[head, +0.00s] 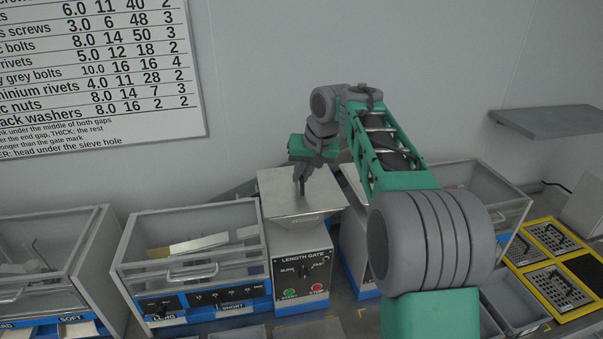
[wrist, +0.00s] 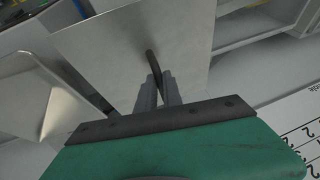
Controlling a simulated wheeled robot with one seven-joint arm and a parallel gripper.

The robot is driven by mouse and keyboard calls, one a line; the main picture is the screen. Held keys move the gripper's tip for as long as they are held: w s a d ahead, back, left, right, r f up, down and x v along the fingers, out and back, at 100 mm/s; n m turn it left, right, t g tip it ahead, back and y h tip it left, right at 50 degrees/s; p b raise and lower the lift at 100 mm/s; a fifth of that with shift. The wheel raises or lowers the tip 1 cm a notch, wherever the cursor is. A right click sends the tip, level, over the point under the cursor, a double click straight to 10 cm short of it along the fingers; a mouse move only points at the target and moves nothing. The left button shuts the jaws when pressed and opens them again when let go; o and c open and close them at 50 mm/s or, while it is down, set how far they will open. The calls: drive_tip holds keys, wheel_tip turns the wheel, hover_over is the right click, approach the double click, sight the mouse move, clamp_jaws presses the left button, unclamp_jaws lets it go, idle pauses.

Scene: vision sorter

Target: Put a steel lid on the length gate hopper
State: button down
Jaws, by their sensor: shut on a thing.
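The steel lid (head: 275,190) is a flat square plate with a dark upright handle. It lies over the top of the length gate hopper, above the box labelled LENGTH GATE (head: 300,268). The plate covers nearly all of the hopper; I cannot tell whether it touches the rim all round. My gripper (head: 301,180) is above the plate's middle, shut on the dark handle. In the wrist view the lid (wrist: 115,45) fills the upper middle, and my gripper's fingers (wrist: 160,88) pinch the handle (wrist: 152,62).
A clear-fronted bin (head: 190,240) stands left of the gate box, with another bin (head: 50,265) further left. A second hopper (wrist: 35,95) is close beside the lid. Perforated plates with handles (head: 552,238) lie in yellow frames at right. A grey shelf (head: 550,122) juts from the wall.

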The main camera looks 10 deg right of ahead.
drive_tip(key=c, duration=1.4)
unclamp_jaws()
drive_tip(key=shift+s+f, duration=0.1)
drive_tip(key=p+v, duration=0.1)
drive_tip(key=v, duration=0.7)
drive_tip(key=s+a+f, duration=0.3)
drive_tip(key=s+a, duration=0.1)
drive_tip(key=s, duration=0.7)
drive_tip(key=s+d+f+h+b, duration=0.1)
drive_tip(key=s+d+f+h, duration=0.1)
drive_tip(key=s+f, duration=1)
drive_tip(key=s, duration=0.3)
drive_tip(key=shift+f, duration=0.15)
